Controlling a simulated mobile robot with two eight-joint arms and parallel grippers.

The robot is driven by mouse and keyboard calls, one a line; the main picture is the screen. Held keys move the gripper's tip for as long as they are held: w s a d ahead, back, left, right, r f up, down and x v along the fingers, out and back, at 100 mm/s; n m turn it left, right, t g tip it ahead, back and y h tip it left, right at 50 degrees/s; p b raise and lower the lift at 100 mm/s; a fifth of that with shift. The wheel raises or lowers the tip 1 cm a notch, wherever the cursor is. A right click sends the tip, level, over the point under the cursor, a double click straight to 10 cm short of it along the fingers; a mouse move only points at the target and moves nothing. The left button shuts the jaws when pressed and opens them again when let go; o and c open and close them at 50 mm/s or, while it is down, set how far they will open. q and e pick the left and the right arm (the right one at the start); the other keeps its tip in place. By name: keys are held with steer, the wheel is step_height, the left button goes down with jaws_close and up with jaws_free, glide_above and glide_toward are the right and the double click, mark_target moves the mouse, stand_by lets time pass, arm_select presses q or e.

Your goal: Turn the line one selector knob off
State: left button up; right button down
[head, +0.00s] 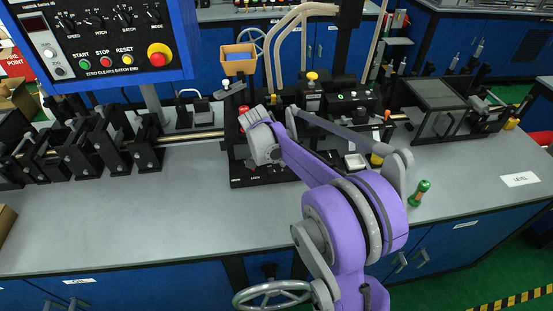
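I cannot pick out a knob marked as line one in the head view. The blue control panel (105,38) at the upper left carries several black knobs; their readable labels are speed, pitch, batch and mode. A black machine block (345,103) with small buttons stands mid-bench, partly behind my arm. My purple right arm rises from the bottom and reaches left over the bench. Its grey end, with the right gripper (259,137), is over the black base plate (240,178); its fingers are not clear enough to tell open from shut. My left gripper is out of view.
A green bottle-like object (419,193) stands on the bench right of my arm. Black roller stands (105,145) line the left. A clear-lidded box (438,105) is at the right, and a handwheel (272,294) is at the front. The front-left bench top (150,225) is clear.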

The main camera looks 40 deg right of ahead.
stand_by(0.4)
steer(key=c, duration=0.5)
jaws_free()
steer(key=v, duration=1.1)
